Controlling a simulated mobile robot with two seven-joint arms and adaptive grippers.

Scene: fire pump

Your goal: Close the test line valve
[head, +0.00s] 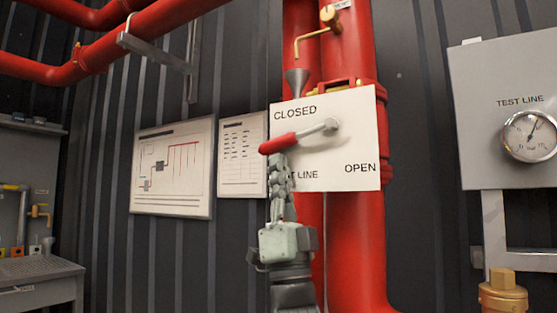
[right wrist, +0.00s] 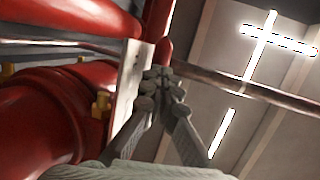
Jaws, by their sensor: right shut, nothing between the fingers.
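The test line valve has a lever with a red grip (head: 279,144) and a metal arm running to a pivot at the right. The lever points left and slightly down, below the word CLOSED. It sits in front of a white plate (head: 352,148) marked CLOSED at top left and OPEN at bottom right. My right gripper (head: 277,162) is shut and empty, its fingertips just under the red grip. I cannot tell whether they touch. In the right wrist view the closed fingers (right wrist: 162,85) are beside the plate's edge (right wrist: 129,82). My left gripper is not in view.
A thick red pipe (head: 355,240) runs vertically behind the plate. A small funnel (head: 297,80) and a brass valve (head: 329,17) are above it. A grey TEST LINE gauge box (head: 500,165) is at right.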

